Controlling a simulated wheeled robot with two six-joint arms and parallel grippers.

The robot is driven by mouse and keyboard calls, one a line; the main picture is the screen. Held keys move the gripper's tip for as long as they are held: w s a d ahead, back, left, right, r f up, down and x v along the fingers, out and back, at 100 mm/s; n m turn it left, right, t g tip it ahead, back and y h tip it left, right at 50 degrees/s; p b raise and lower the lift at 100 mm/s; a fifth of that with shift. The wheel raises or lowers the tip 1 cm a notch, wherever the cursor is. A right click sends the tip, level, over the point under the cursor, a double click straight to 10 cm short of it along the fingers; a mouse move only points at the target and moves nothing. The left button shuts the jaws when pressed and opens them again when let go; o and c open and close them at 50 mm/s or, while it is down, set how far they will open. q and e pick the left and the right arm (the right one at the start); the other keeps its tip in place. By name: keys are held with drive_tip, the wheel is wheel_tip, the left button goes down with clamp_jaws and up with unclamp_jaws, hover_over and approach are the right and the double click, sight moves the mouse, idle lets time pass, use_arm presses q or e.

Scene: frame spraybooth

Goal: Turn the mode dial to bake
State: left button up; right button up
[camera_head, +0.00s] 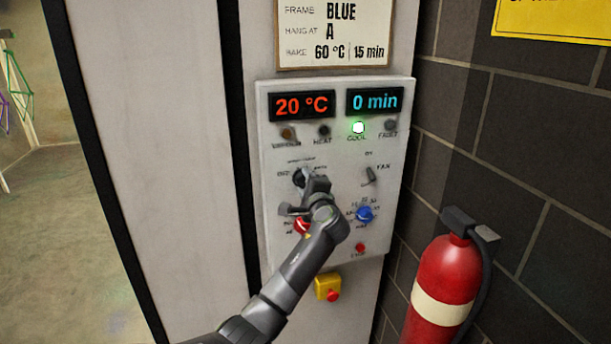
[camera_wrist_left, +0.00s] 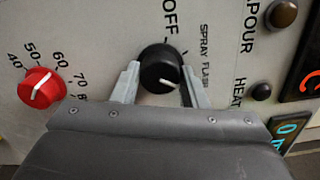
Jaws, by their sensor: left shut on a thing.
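The black mode dial (camera_wrist_left: 160,66) sits between the two fingers of my left gripper (camera_wrist_left: 158,84) in the left wrist view, and the gripper is shut on it. The dial's white pointer mark points to the lower right there, past the SPRAY and FLASH lettering. The label it faces is hidden by my gripper. In the head view the dial (camera_head: 298,177) shows only in part behind my left gripper (camera_head: 301,188), on the control panel (camera_head: 342,235). My right gripper is not in view.
The red temperature dial (camera_wrist_left: 42,88) and blue timer dial (camera_head: 365,214) are close by. The displays read 20 °C (camera_head: 302,105) and 0 min (camera_head: 375,101); the COOL lamp (camera_head: 358,127) glows green. A yellow-and-red emergency button (camera_head: 328,288) and fire extinguisher (camera_head: 445,285) are lower right.

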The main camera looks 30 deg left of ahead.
use_arm(q)
drive_tip(key=shift+m+p, duration=1.3)
drive_tip(key=shift+m, duration=1.6)
drive_tip(key=shift+f+m, duration=0.1)
drive_tip(key=shift+m, duration=0.2)
drive_tip(key=o, duration=1)
drive_tip(key=shift+b+v, duration=3.15)
drive_tip(key=shift+v, duration=5.6)
drive_tip(key=shift+a, duration=0.1)
